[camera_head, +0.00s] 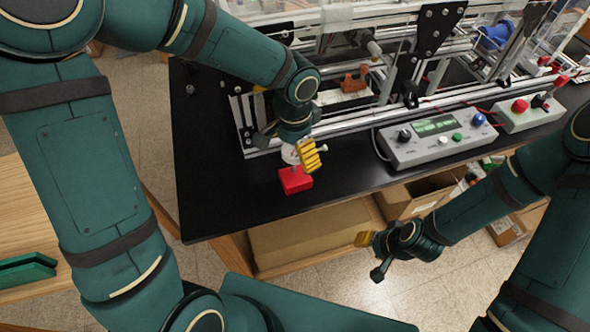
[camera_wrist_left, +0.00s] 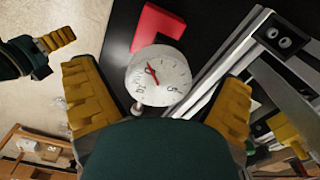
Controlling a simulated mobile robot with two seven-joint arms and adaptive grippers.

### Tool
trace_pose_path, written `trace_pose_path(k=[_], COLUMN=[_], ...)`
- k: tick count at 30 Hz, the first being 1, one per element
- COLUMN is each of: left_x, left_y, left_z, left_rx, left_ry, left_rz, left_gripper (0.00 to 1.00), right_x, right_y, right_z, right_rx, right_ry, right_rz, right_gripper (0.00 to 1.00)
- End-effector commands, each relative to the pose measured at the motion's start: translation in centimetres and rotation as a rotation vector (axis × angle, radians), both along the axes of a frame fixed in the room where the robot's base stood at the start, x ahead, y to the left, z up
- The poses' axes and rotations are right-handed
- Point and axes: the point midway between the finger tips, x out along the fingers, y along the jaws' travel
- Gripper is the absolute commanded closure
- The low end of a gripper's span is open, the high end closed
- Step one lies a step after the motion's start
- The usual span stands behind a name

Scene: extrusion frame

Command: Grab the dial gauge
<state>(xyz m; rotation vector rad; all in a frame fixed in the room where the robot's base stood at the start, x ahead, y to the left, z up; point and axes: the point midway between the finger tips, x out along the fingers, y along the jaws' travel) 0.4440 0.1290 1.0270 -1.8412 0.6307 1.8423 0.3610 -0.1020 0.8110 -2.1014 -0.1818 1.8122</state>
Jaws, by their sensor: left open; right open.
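The dial gauge (camera_head: 290,154) has a round white face and stands on a red base (camera_head: 295,181) near the front edge of the black table. My left gripper (camera_head: 291,143) is open over it and hides part of the gauge in the head view. In the left wrist view the white dial (camera_wrist_left: 160,76) appears between the two yellow finger pads, with a gap on each side. The red base shows beyond it. I cannot tell how deep the dial sits between the fingers. My right gripper (camera_head: 370,255) is open and empty, off the table's front edge.
A metal extrusion frame (camera_head: 350,116) stands just behind the gauge, close to my left gripper. A grey control box (camera_head: 436,140) with a green display lies to the right. An open cardboard box (camera_head: 420,193) is below the table. The table's left part is clear.

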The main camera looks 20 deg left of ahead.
Motion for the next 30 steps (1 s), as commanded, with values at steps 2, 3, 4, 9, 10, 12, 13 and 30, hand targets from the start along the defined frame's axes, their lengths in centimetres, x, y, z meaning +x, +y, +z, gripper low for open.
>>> trace_pose_path(k=[2, 3, 4, 9, 10, 12, 13, 30], left_x=[-0.1, -0.1, -0.1, 0.0, 0.0, 0.0, 0.0, 0.1], left_y=[0.0, 0.0, 0.0, 0.0, 0.0, 0.0, 0.0, 0.0], left_z=[-0.8, -0.9, -1.0, -0.9, -0.9, -0.9, -0.9, 0.3], left_rx=[0.0, 0.0, 0.0, 0.0, 0.0, 0.0, 0.0, 0.0], left_ry=[0.002, 0.002, 0.001, 0.0, 0.0, 0.0, 0.0, -0.005], left_rz=[0.001, 0.001, 0.001, 0.001, 0.001, 0.001, 0.001, 0.001], left_gripper=[0.04, 0.04, 0.04, 0.04, 0.04, 0.24, 0.35, 0.85], right_x=[-0.1, -0.1, -0.1, -0.1, -0.1, -0.1, -0.1, 0.0], right_y=[0.0, 0.0, 0.0, 0.0, 0.0, 0.0, 0.0, 0.0], right_z=[-0.2, -0.2, -0.2, -0.2, -0.2, -0.2, -0.2, 0.1], right_rx=[0.0, 0.0, 0.0, 0.0, 0.0, 0.0, 0.0, 0.0], right_ry=[0.002, 0.002, 0.002, 0.002, 0.002, 0.002, 0.002, 0.0], right_rz=[0.001, 0.001, 0.001, 0.001, 0.002, 0.002, 0.001, 0.0], right_gripper=[0.53, 0.53, 0.53, 0.53, 0.53, 0.53, 0.53, 0.53])
